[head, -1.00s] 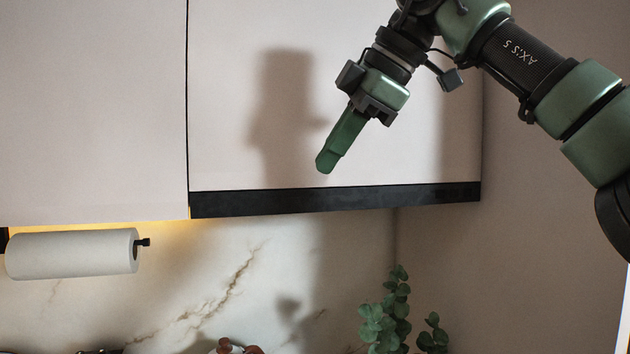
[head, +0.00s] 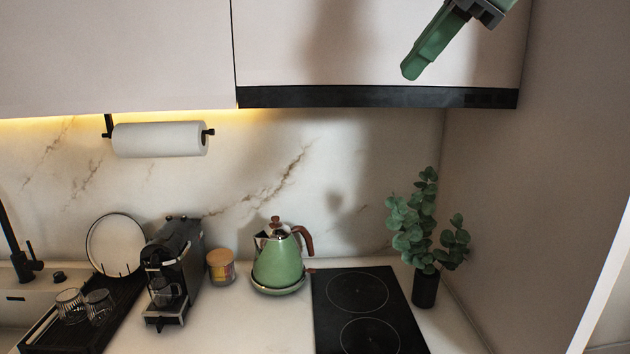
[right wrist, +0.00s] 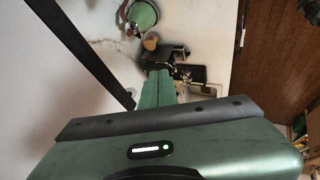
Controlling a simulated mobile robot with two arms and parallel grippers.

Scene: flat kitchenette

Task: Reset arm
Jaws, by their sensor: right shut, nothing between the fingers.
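My right gripper (head: 408,72) is at the top right of the head view, raised in front of the white upper cabinet (head: 380,45). Its green fingers are together, with nothing between them, and point down to the left. In the right wrist view the closed fingers (right wrist: 158,76) point away over the counter far below. My left gripper is not in view.
A green kettle (head: 278,262), a coffee machine (head: 175,262), a jar (head: 220,266), a dish rack (head: 85,325) and a potted plant (head: 425,290) stand on the counter around the black cooktop (head: 365,312). A paper towel roll (head: 160,139) hangs under the cabinets.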

